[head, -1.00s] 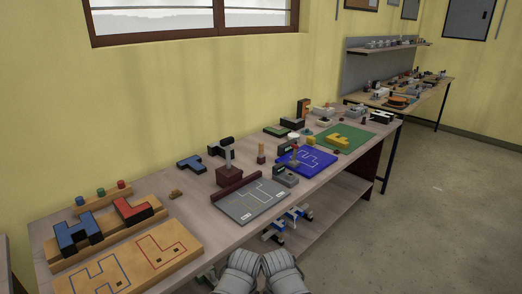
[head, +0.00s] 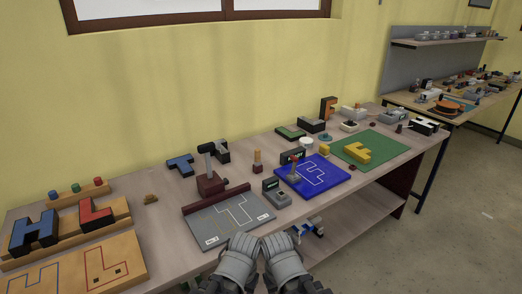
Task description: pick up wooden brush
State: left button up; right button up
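A small upright wooden piece with an orange-brown top (head: 257,161) stands behind the grey T board. A small brown lump (head: 150,198) lies near the wall, right of the red L. Either may be the wooden brush; they are too small to tell. My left gripper (head: 245,238) and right gripper (head: 272,239) are side by side at the bottom middle, over the table's front edge. Both are apart from these pieces. Their fingers are seen from behind, so their opening is hidden, and I see nothing held.
The table (head: 165,225) holds a grey T board (head: 225,222), a dark red clamp-like block (head: 210,186), a blue board (head: 325,178) and a green board (head: 385,147). A blue H (head: 33,232) and red L (head: 96,214) stand left. A shelf (head: 320,238) lies below.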

aim_at(257, 161)
jog(key=i+l+u, duration=0.1)
jog(key=l, duration=0.3)
jog(key=i+l+u, duration=0.1)
jog(key=l, duration=0.3)
jog(key=i+l+u, duration=0.1)
jog(key=i+l, duration=0.15)
jog(key=l, duration=0.15)
jog(key=i+l+u, duration=0.1)
jog(key=l, duration=0.3)
jog(key=i+l+u, duration=0.1)
jog(key=l, duration=0.35)
